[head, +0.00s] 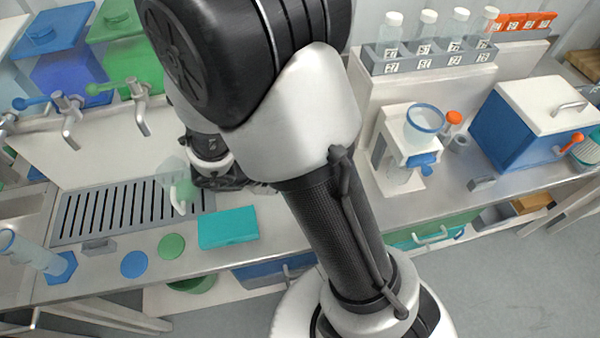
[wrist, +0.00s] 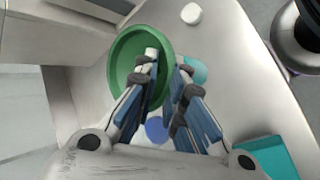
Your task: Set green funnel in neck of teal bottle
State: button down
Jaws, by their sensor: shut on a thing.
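The green funnel (wrist: 126,58) is in my gripper (wrist: 168,64) in the wrist view, its round rim around the left fingertip and its wall between the fingers. In the head view, my gripper is mostly hidden by my own arm. No teal bottle shows clearly. A pale teal rounded thing (wrist: 196,71) behind the fingers in the wrist view may be part of it; I cannot tell.
A flat teal block (head: 228,227), a green disc (head: 171,246) and a blue disc (head: 134,263) lie along the bench's front. Taps (head: 68,120) stand behind the drain (head: 110,212). A vial rack (head: 428,58) and blue box (head: 525,125) are at right.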

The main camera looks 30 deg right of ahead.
dwell(0.3)
jog(key=c, duration=1.6)
grip_release()
jog(key=v, duration=1.2)
jog(key=shift+f, duration=0.1)
jog(key=shift+w, duration=0.1)
